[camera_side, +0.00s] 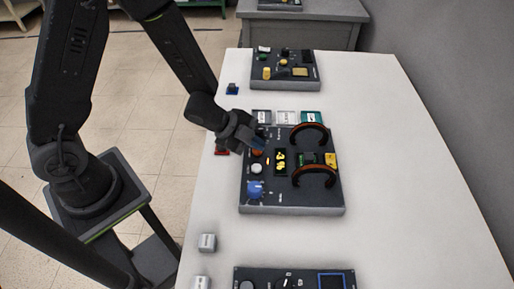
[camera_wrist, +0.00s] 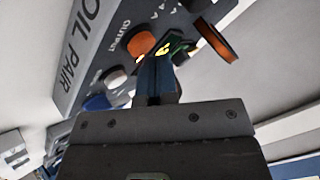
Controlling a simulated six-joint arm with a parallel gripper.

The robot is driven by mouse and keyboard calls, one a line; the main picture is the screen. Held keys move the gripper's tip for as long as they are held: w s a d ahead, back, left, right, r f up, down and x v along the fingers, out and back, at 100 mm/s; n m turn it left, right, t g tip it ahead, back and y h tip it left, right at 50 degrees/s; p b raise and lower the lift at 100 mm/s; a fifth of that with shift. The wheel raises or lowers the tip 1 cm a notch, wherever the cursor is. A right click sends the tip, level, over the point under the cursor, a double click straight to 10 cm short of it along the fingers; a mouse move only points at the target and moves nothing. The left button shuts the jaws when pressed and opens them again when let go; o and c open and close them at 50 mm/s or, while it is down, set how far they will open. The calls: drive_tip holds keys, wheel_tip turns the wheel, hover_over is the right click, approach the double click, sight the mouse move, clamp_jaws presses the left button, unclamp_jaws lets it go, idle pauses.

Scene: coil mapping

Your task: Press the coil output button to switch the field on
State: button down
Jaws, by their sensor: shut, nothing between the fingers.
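The coil panel (camera_side: 292,204) is a dark box on the white table, with two orange-brown coil rings (camera_side: 314,174) standing on its right part. The orange round button (camera_wrist: 141,43) sits beside the "OUTPUT" label in the wrist view. It also shows, partly hidden, in the side view (camera_side: 257,152). My gripper (camera_side: 260,146) is shut and empty, with its tips over the panel's upper left, close to the orange button. In the wrist view the fingertips (camera_wrist: 155,62) are just below the button; I cannot tell whether they touch it.
A white button (camera_side: 256,168) and blue knob (camera_side: 256,188) lie near the orange button. A yellow-lit display (camera_side: 280,161) is to its right. Several small boxes (camera_side: 286,117) stand behind the panel. Other panels stand at the back (camera_side: 286,82) and front (camera_side: 294,276). The table's right side is clear.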

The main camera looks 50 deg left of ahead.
sight(256, 151)
drive_tip(key=shift+r, duration=3.05)
drive_tip(key=s+a+r+n+t+y, duration=0.2)
drive_tip(key=s+a+r+n+y, duration=0.2)
drive_tip(key=a+r+n+y, duration=0.7)
drive_tip(key=s+d+r+n+g+h, duration=0.1)
drive_tip(key=s+r+n+h, duration=0.1)
drive_tip(key=s, duration=0.4)
drive_tip(key=s+d+r+n+g+h, duration=0.2)
drive_tip(key=s+r+n+h, duration=0.1)
drive_tip(key=s, duration=0.3)
drive_tip(key=shift+s+d+r+n+g, duration=0.2)
drive_tip(key=shift+d+r+n+g, duration=0.15)
drive_tip(key=shift+r, duration=0.45)
